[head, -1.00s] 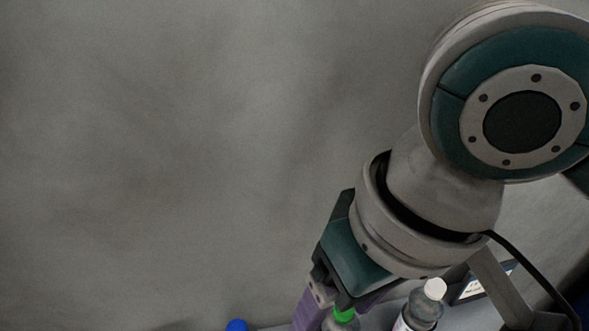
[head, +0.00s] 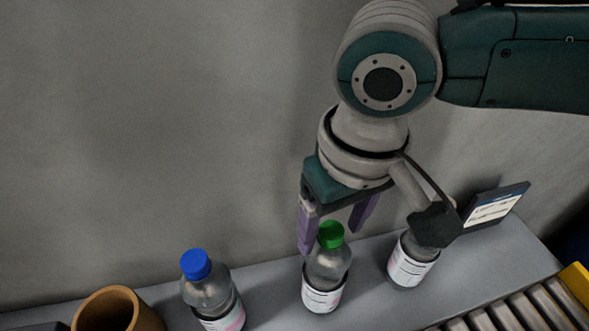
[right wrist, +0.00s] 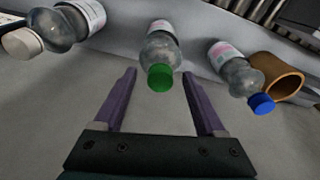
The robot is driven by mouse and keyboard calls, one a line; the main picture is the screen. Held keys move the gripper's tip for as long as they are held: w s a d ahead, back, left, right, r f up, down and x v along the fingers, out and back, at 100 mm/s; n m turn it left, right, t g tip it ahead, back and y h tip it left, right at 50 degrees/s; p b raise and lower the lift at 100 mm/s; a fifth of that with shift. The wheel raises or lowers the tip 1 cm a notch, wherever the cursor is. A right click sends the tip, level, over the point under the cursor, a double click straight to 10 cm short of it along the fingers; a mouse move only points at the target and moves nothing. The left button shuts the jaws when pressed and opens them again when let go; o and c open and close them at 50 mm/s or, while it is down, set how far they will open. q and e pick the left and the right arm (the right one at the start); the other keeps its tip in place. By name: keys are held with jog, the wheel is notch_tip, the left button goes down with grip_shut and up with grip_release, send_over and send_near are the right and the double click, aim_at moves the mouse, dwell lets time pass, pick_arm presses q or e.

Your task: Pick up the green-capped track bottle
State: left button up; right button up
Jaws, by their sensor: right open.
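The green-capped bottle (head: 325,268) stands upright on the grey shelf, clear with a white and pink label. It also shows in the right wrist view (right wrist: 160,55), its cap toward me. My right gripper (head: 330,241) is open, with purple fingers above and around the cap's sides in the head view. In the right wrist view the right gripper (right wrist: 158,74) has the cap between or just beyond its fingertips, with a gap on both sides. Nothing is held. My left gripper is out of view.
A blue-capped bottle (head: 212,296) and a brown cup (head: 112,312) stand left on the shelf (head: 463,262). A white-capped bottle (right wrist: 52,28) stands right, its cap hidden in the head view. A labelled panel (head: 494,208) and a roller conveyor (head: 520,312) are farther right.

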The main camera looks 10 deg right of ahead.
jog(key=shift+f, duration=0.85)
grip_shut()
jog(key=shift+w, duration=0.1)
dwell(0.6)
